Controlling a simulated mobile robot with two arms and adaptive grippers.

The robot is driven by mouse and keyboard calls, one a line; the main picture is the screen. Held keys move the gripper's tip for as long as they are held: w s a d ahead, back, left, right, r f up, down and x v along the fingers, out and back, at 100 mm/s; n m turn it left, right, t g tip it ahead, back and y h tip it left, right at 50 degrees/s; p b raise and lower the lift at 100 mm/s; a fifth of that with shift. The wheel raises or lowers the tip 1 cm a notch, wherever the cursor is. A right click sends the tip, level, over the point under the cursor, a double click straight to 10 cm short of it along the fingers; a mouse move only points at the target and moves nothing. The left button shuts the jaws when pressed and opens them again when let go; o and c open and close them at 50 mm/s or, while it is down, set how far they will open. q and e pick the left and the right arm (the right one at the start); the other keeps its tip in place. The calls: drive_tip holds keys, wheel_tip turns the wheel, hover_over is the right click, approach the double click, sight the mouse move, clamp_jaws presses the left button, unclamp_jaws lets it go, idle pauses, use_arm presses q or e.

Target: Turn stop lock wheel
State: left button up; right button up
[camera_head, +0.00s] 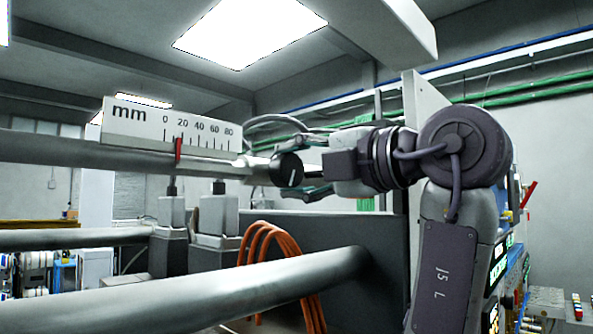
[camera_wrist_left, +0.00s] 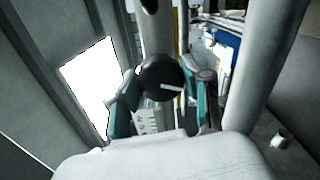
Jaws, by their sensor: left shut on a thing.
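The stop lock wheel (camera_head: 287,170) is a black round knob with a white line, on the end of a metal rod by the millimetre scale. My left gripper (camera_head: 298,168) comes to it from the right and is shut on it. In the left wrist view the wheel (camera_wrist_left: 162,82) sits between the two teal-edged fingers of my left gripper (camera_wrist_left: 163,92). Its white line lies nearly level there. The scale (camera_head: 172,124) reads 0 to 80, with a red pointer (camera_head: 178,149) near 20. My right gripper is out of view.
Thick metal bars (camera_head: 190,292) cross the front and left. Grey blocks with cables (camera_head: 213,222) stand under the scale, beside orange hoses (camera_head: 270,245). A dark panel (camera_head: 340,235) lies below my left gripper.

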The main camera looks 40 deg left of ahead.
use_arm(q)
drive_tip(key=n, duration=0.4)
drive_tip(key=shift+n, duration=2.6)
drive_tip(key=o, duration=1.2)
drive_tip(key=shift+c, duration=0.2)
drive_tip(key=s+d, duration=0.1)
drive_tip(key=d, duration=1.1)
